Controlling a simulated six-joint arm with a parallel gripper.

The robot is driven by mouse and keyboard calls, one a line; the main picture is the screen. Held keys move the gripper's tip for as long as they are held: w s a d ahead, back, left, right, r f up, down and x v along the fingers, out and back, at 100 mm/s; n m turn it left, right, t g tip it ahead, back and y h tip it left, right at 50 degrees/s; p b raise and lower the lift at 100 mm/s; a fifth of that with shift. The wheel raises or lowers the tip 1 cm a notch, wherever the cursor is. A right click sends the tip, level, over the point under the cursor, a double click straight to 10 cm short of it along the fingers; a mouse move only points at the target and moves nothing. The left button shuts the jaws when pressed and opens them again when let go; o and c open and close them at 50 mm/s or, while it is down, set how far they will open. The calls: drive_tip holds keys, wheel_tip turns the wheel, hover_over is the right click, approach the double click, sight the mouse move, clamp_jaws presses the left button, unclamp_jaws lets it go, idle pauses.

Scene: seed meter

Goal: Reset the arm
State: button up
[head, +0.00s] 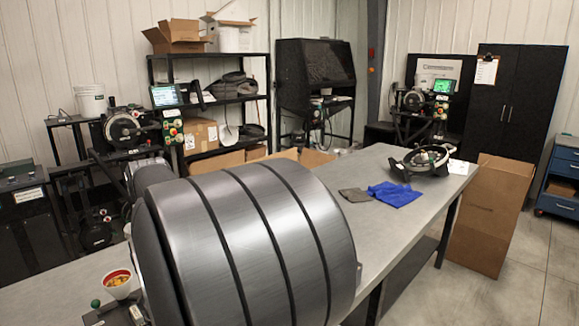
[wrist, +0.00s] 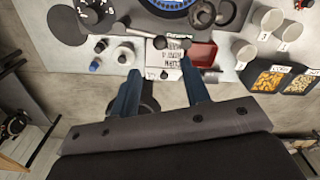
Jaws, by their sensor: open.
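My gripper (wrist: 160,66) shows in the wrist view with its two blue fingers apart and nothing visible between them. It is above the front edge of the grey workbench, pointing at the things on it. In the head view a large grey banded cylinder, apparently part of my own arm, fills the lower middle. My gripper cannot be made out there. A black round device with a blue disc (wrist: 172,4) is cut off by the top of the wrist view.
The head view shows a blue cloth (head: 397,194), a ring-shaped device (head: 428,157) and a cardboard box (head: 488,215) beside the bench (head: 385,235).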

wheel_tip(320, 180, up, 9)
wheel_tip(320, 180, down, 18)
drive_tip(key=shift+r, duration=0.1)
drive_tip(key=shift+w+a+r+n, duration=0.2)
drive_tip(key=shift+w+r+n, duration=0.05)
drive_tip(key=shift+n, duration=0.15)
drive_tip(key=n, duration=0.1)
drive_tip(key=w+a+n, duration=0.1)
drive_tip(key=n, duration=0.1)
drive_tip(key=a+n, duration=0.1)
drive_tip(key=n, duration=0.1)
drive_tip(key=shift+w+a, duration=0.2)
drive_tip(key=shift+w, duration=0.2)
drive_tip(key=a+n, duration=0.1)
drive_tip(key=n, duration=0.1)
drive_tip(key=a+n, duration=0.2)
drive_tip(key=n, duration=0.1)
drive_tip(key=shift+w, duration=0.4)
drive_tip(key=shift+a+r, duration=0.15)
drive_tip(key=shift+r, duration=0.2)
wheel_tip(320, 180, up, 3)
